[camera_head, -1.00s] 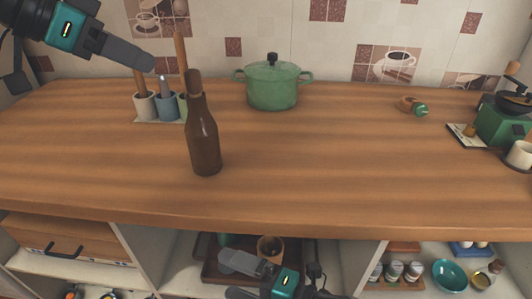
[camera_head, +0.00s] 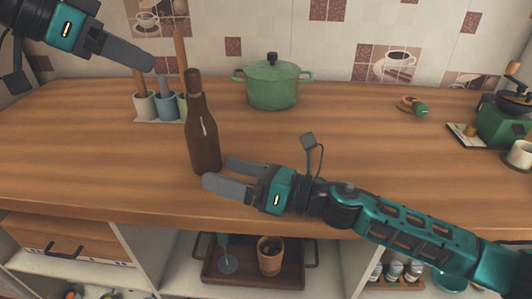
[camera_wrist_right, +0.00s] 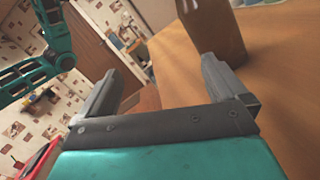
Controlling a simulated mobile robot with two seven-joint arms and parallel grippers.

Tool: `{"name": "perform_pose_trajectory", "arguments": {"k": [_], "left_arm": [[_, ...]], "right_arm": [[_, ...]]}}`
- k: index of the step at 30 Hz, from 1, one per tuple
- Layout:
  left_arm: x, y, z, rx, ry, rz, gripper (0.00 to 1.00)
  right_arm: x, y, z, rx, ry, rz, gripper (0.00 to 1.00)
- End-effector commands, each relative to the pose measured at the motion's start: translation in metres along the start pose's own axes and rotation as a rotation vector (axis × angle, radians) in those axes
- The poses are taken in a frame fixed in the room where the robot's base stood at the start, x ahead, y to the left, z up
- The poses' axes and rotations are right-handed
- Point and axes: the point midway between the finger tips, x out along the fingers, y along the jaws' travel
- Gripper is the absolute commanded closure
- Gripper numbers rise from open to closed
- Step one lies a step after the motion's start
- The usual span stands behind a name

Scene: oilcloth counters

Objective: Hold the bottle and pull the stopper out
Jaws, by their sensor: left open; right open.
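A brown bottle (camera_head: 204,142) stands upright on the wooden counter. Its stopper (camera_head: 194,74) shows as the top end of the neck. My right gripper (camera_head: 222,174) is open and empty, low in front of the counter's edge area, with its fingers pointing left near the bottle's base. In the right wrist view the bottle's lower part (camera_wrist_right: 212,28) stands beyond the two open fingers (camera_wrist_right: 160,85), nearer the right one and not between them. My left gripper (camera_head: 150,66) is open, above the counter at the upper left, left of the bottle's top and apart from it.
Utensil pots (camera_head: 146,106) stand behind the bottle to the left. A green pot (camera_head: 272,88) is at the back. A grinder (camera_head: 503,125) and cup (camera_head: 520,154) are at the right. The counter's middle is clear. A tray (camera_head: 222,277) lies on the shelf below.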

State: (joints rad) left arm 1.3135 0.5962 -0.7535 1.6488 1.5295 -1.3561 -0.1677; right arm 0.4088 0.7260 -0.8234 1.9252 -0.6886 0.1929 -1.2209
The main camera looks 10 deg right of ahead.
Motion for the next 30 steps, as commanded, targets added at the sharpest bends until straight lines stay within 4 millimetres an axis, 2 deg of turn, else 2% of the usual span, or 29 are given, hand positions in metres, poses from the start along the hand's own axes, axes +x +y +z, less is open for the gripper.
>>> {"name": "perform_pose_trajectory", "arguments": {"k": [1,6,9,14,20,30], "left_arm": [[0.000,0.000,0.000,0.000,0.000,0.000,0.57],[0.000,0.000,0.000,0.000,0.000,0.000,0.57],[0.000,0.000,0.000,0.000,0.000,0.000,0.57],[0.000,0.000,0.000,0.000,0.000,0.000,0.57],[0.000,0.000,0.000,0.000,0.000,0.000,0.57],[0.000,0.000,0.000,0.000,0.000,0.000,0.57]], "right_arm": [[-0.006,-0.018,0.003,-0.081,0.028,-0.004,0.01],[-0.023,-0.056,0.015,-0.291,0.079,0.008,0.01],[-0.031,-0.070,0.022,-0.368,0.091,0.012,0.01],[-0.034,-0.079,0.028,-0.425,0.096,0.017,0.01],[-0.011,-0.078,0.027,-0.432,0.094,0.022,0.01],[0.055,-0.079,0.020,-0.428,0.094,0.020,0.01]]}}
